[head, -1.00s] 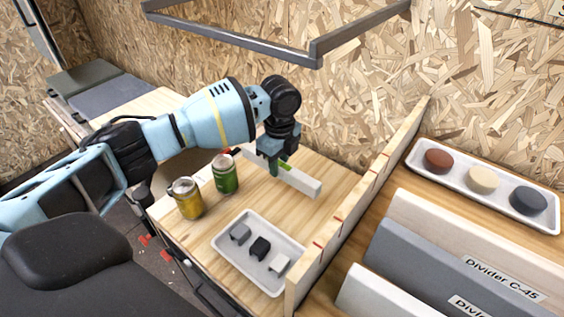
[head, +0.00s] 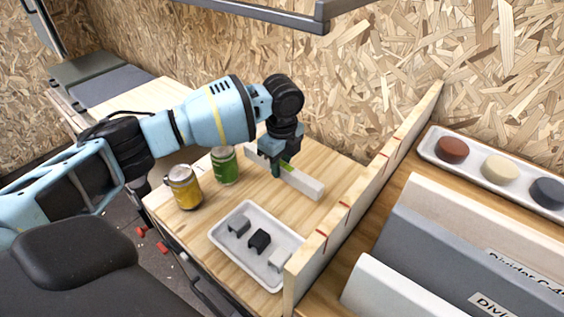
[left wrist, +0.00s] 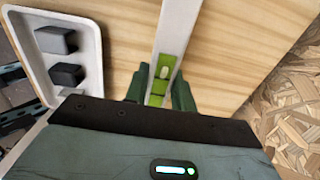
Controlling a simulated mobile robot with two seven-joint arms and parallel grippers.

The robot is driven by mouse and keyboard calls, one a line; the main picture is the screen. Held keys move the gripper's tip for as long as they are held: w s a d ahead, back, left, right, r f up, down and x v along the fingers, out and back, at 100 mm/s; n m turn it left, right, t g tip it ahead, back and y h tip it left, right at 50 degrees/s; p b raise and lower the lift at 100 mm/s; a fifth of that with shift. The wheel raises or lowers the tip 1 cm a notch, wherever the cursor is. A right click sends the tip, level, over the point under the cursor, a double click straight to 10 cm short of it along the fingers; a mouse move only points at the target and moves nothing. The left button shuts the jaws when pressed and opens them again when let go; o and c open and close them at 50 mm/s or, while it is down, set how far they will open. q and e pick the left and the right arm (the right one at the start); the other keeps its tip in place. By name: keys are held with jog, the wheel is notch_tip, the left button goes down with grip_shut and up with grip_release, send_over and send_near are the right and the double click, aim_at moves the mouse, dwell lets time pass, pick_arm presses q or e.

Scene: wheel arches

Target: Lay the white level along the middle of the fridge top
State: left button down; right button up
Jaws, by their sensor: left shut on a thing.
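The white level (head: 305,184) is a long white bar with a green vial section. It lies along the light wooden fridge top (head: 331,163), running from behind my gripper towards the lower right. My left gripper (head: 277,172) is shut on the level near its middle, pointing down. In the left wrist view the level (left wrist: 176,30) runs up between the two dark green fingers (left wrist: 158,92), with the green vial part between them. The level looks at or very close to the wood; I cannot tell if it touches. My right gripper is not in view.
A yellow can (head: 185,188) and a green can (head: 224,165) stand left of the level. A white tray (head: 222,247) with small grey, black and white blocks sits in front. A wooden board (head: 372,186) with red marks borders the right side.

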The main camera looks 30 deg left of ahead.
pick_arm(q)
notch_tip(320, 180, down, 2)
jog(key=shift+f+b, duration=0.1)
jog(key=shift+b, duration=0.9)
jog(key=shift+f+b, duration=0.55)
jog(key=shift+b, duration=0.05)
jog(key=shift+f, duration=1.1)
jog(key=c, duration=1.1)
grip_release()
jog(key=shift+r, duration=0.1)
